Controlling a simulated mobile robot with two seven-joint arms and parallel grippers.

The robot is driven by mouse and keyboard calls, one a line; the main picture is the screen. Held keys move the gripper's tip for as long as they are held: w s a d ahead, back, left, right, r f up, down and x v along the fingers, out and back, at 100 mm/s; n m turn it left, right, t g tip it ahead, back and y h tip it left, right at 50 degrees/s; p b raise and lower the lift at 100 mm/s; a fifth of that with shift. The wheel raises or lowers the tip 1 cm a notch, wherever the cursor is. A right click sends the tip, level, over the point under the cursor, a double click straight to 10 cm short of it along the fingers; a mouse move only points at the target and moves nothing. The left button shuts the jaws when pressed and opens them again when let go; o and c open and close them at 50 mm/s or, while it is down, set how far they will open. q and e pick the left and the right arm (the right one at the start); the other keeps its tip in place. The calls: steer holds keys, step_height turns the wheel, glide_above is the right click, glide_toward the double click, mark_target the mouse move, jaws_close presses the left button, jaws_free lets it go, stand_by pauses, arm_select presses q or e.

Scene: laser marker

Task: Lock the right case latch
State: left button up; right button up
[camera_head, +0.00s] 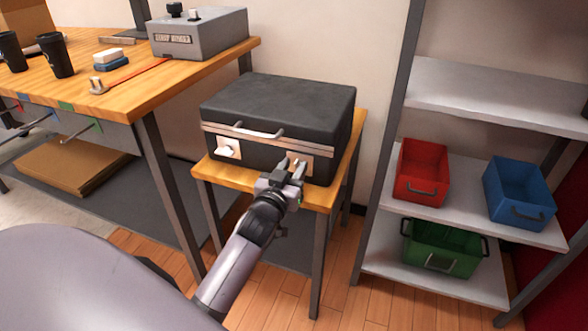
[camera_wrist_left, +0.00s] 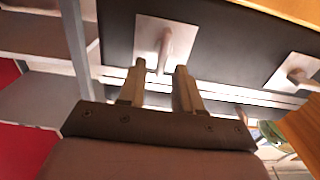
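The black case (camera_head: 285,105) stands closed on a small wooden table, with a pale metal band along its front. The right case latch (camera_head: 306,161), a pale plate with a small lever, is on the front face and partly hidden by my gripper. My left gripper (camera_head: 291,165) is open and empty in front of it. In the left wrist view the latch plate (camera_wrist_left: 177,38) lies just beyond the fingertips (camera_wrist_left: 161,69), its lever lined up with the gap between them. Contact cannot be told. The left latch (camera_head: 229,149) also shows in the wrist view (camera_wrist_left: 297,72).
The case handle (camera_head: 258,132) sits between the latches. The small table's edge (camera_head: 245,183) runs below the case. A workbench (camera_head: 140,90) with a grey machine (camera_head: 198,34) stands left. A shelf with red (camera_head: 421,172), blue (camera_head: 518,191) and green (camera_head: 441,248) bins stands right.

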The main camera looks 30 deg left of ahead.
arm_select(q)
steer(key=shift+w+a, duration=0.1)
steer(key=shift+w, duration=0.3)
steer(key=shift+c, duration=0.3)
jaws_close()
